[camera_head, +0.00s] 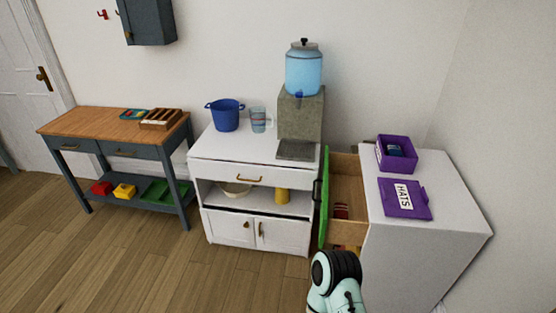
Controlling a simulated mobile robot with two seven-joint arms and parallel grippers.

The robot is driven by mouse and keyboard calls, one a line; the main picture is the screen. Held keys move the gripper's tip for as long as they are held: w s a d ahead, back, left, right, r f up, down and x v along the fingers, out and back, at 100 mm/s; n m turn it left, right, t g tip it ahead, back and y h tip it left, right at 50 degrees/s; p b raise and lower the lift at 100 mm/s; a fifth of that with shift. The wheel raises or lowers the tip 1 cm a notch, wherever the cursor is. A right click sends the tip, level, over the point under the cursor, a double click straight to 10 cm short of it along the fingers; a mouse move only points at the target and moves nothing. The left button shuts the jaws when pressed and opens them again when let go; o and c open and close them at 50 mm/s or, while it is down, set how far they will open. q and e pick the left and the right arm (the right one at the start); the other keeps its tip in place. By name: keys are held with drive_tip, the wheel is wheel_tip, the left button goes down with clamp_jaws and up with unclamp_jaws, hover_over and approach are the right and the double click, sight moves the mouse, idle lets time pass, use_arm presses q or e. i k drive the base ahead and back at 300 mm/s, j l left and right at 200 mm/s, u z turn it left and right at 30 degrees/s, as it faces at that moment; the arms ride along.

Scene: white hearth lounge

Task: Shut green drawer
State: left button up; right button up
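The green drawer (325,205) stands pulled out from the left side of the white cabinet (400,245) at the right. Its green front faces left, with a dark handle on it, and is seen nearly edge-on. The wooden inside is exposed and holds a small red item (341,211); its lower part is partly hidden. A pale teal and black link of one of my arms shows at the bottom, just below the drawer in the picture. No gripper fingers are visible, and I cannot tell whether the arm touches anything.
A purple bin (397,154) and a purple lid marked HATS (404,199) lie on the cabinet top. A white cart (213,180) with a water dispenser (304,72) stands close to the drawer front's left. A wooden-topped workbench (95,124) is farther left. The floor (130,255) at front left is clear.

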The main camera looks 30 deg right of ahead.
sight(342, 180)
drive_tip(key=i+j, duration=0.4)
drive_tip(key=j, duration=0.15)
drive_tip(key=i+z, duration=0.1)
drive_tip(key=z, duration=1.75)
